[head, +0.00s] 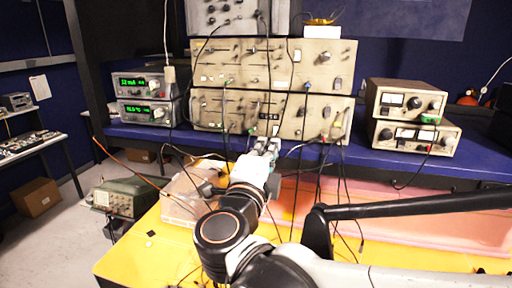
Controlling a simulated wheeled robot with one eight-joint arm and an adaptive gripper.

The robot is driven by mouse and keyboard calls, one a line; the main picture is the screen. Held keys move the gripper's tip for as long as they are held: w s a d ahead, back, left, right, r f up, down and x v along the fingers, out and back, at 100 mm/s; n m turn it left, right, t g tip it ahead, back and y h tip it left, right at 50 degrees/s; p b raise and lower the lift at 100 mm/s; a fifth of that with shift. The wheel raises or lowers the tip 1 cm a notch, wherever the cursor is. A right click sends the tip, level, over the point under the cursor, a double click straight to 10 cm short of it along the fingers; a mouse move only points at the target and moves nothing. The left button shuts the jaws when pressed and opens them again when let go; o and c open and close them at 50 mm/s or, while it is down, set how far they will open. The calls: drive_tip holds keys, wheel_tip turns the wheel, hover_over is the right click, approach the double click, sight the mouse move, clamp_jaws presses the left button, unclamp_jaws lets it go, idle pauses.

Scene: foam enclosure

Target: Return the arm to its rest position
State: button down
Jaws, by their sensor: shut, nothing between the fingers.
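My gripper (264,147) is at the middle of the head view, at the end of my white and dark arm. It is shut and empty. Its fingertips are in front of the lower edge of the stacked beige instruments (270,112); I cannot tell whether they touch. My arm reaches from the bottom right over the yellow table top (130,262) toward the back shelf.
Cables hang in front of the instruments and around my gripper. A clear plastic box (180,208) stands left of my arm. Meters (408,115) stand at right, green-display supplies (145,97) at left. An oscilloscope (122,198) stands beside the yellow table. Pink foam (400,205) lies at right.

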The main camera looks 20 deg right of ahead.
drive_tip(key=a+f+n+y+b, duration=0.4)
drive_tip(key=f+n+y+b, duration=0.3)
drive_tip(key=f+n+b, duration=0.25)
drive_tip(key=a+f+n+y+b, duration=0.4)
drive_tip(key=f+n+y+b, duration=0.35)
drive_tip(key=f+n, duration=0.3)
drive_tip(key=s+d+f+n+g+h+b, duration=0.1)
drive_tip(key=s+d+f+g+b, duration=0.2)
drive_tip(key=f, duration=0.7)
drive_tip(key=s+d+f+n+g+h+b, duration=0.1)
drive_tip(key=s+d+f+b, duration=0.4)
drive_tip(key=f, duration=0.5)
drive_tip(key=s+d+f+n+g+h+b, duration=0.2)
drive_tip(key=s+d+f+g+h+b, duration=0.1)
drive_tip(key=f, duration=0.7)
drive_tip(key=s+g+b, duration=0.1)
drive_tip(key=s+g, duration=0.1)
drive_tip(key=s, duration=0.1)
drive_tip(key=shift+d+f+g, duration=0.2)
drive_tip(key=shift+d+g, duration=0.2)
drive_tip(key=shift+a+r, duration=0.1)
